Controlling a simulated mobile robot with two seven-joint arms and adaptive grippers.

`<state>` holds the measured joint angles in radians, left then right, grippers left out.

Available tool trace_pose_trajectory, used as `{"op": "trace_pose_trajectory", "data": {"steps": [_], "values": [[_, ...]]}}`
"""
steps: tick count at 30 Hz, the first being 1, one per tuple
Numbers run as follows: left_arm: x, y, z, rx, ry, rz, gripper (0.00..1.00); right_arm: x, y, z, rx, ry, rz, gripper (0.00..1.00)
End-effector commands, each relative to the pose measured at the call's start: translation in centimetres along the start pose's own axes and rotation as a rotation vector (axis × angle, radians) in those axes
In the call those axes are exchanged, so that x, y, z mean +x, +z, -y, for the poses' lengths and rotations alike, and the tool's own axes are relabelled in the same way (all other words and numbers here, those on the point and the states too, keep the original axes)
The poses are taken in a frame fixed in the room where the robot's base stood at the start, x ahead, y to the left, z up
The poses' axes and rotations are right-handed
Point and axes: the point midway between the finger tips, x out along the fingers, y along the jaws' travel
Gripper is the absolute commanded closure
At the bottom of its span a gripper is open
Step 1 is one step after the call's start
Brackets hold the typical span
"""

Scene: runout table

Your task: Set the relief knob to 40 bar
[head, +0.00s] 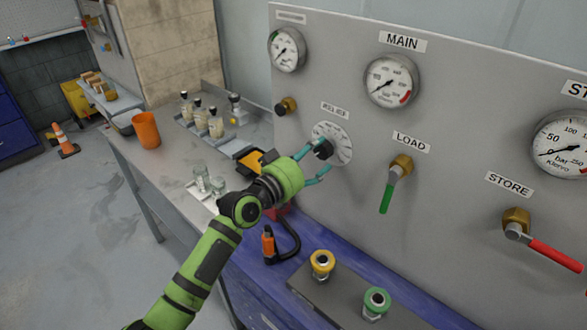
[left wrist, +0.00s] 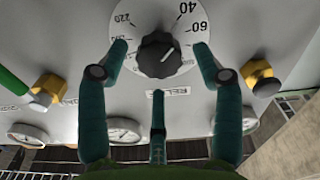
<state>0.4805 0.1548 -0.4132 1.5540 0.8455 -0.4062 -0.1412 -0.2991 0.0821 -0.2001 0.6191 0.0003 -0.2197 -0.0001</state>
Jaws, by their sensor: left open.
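The relief knob (head: 322,149) is black and sits on a round white dial (head: 341,139) on the grey panel. In the left wrist view the knob (left wrist: 158,52) shows closer, with 40, 60 and 220 printed on the dial (left wrist: 140,28). A pale mark on the knob points to the picture's lower right, clear of the 40; I cannot read its exact value. My left gripper (head: 318,166) is open at the dial. In the left wrist view its teal fingers (left wrist: 159,52) stand spread on both sides of the knob, with visible gaps. The right gripper is not in view.
The green LOAD lever (head: 387,195) hangs right of the dial, and a brass fitting (head: 286,106) is to its upper left. The MAIN gauge (head: 392,80) is above.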

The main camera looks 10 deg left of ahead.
Motion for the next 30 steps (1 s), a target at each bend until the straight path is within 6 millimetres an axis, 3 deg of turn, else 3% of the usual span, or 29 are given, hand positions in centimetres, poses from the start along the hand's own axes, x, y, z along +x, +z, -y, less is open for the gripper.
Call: {"op": "trace_pose_trajectory", "data": {"steps": [6, 13, 18, 30], "values": [[-4.7, 0.1, 0.2, 0.002, -0.003, 0.001, 0.34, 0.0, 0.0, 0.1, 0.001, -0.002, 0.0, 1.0], [-8.2, 0.0, 0.1, 0.001, -0.002, -0.002, 0.34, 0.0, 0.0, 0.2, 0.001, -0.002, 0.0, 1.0], [-9.1, -0.1, 0.0, -0.001, 0.0, -0.002, 0.34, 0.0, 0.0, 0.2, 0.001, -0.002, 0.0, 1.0], [-9.1, -0.1, 0.0, -0.001, 0.0, -0.003, 0.34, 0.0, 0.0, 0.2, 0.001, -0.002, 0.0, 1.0]]}}
